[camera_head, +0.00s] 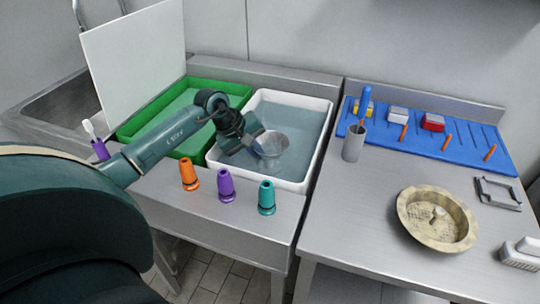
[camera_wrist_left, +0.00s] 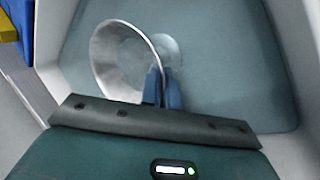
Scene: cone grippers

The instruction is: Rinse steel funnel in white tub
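The steel funnel (camera_head: 272,143) is over the white tub (camera_head: 325,112) at its middle, and its lower part appears to be in the water. My left gripper (camera_head: 256,140) is shut on the funnel's rim. In the left wrist view the funnel (camera_wrist_left: 103,62) shows as a wide metal ring, with the blue fingertips (camera_wrist_left: 163,85) closed on its near edge. The tub (camera_wrist_left: 46,30) holds greyish-blue water. My right gripper is not in view.
A green tub (camera_head: 245,90) with water stands left of the white tub. Orange (camera_head: 189,174), purple (camera_head: 225,186) and teal (camera_head: 266,197) cones stand along the front ledge. On the right are a blue mat (camera_head: 470,150), a grey cup (camera_head: 353,143) and a round sieve-like pan (camera_head: 437,218).

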